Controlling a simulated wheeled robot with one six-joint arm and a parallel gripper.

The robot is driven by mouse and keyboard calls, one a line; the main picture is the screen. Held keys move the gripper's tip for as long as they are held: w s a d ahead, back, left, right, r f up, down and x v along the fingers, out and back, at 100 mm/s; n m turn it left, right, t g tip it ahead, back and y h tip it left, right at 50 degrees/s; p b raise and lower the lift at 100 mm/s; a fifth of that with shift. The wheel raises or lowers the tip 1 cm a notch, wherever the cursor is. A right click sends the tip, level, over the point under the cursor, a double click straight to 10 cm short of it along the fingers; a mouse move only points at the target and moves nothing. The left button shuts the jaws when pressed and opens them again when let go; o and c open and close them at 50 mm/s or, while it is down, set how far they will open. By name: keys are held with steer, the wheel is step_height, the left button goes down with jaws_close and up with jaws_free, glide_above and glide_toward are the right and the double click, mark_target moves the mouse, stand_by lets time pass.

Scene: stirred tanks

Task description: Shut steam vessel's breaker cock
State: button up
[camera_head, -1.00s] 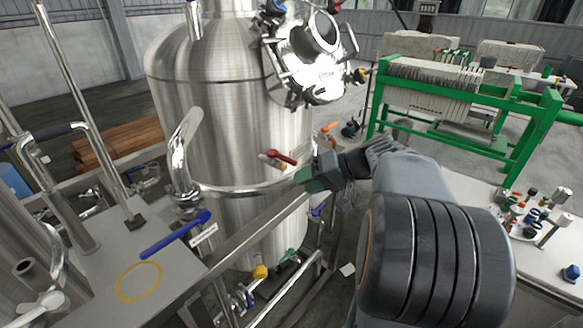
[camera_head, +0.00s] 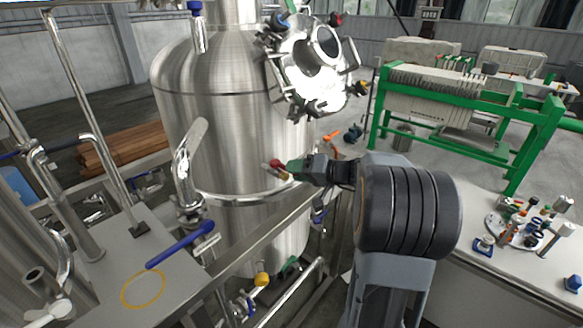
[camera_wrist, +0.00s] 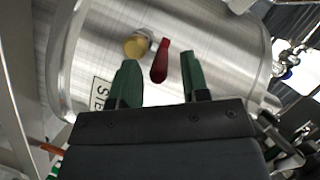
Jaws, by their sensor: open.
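The steam vessel (camera_head: 225,125) is a large brushed-steel tank left of centre in the head view; its curved wall also fills the wrist view (camera_wrist: 205,45). A small cock with a red lever (camera_head: 275,164) and a brass-coloured body (camera_head: 286,177) sits on its side. In the wrist view the red lever (camera_wrist: 160,62) lies between my two green fingers, with the brass part (camera_wrist: 136,46) just left of it. My gripper (camera_head: 295,166) is open at the cock, its fingers to either side of the lever with gaps visible. In the head view it partly hides the lever.
A partly hidden label (camera_wrist: 101,92) is on the vessel beside the left finger. A steel rail (camera_head: 270,235) runs below. A blue-handled lever (camera_head: 180,245) is on the left bench. A white table (camera_head: 500,275) with small parts is at right, a green-framed press (camera_head: 440,110) behind.

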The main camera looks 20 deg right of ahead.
steer(key=shift+x, duration=0.95)
jaws_close()
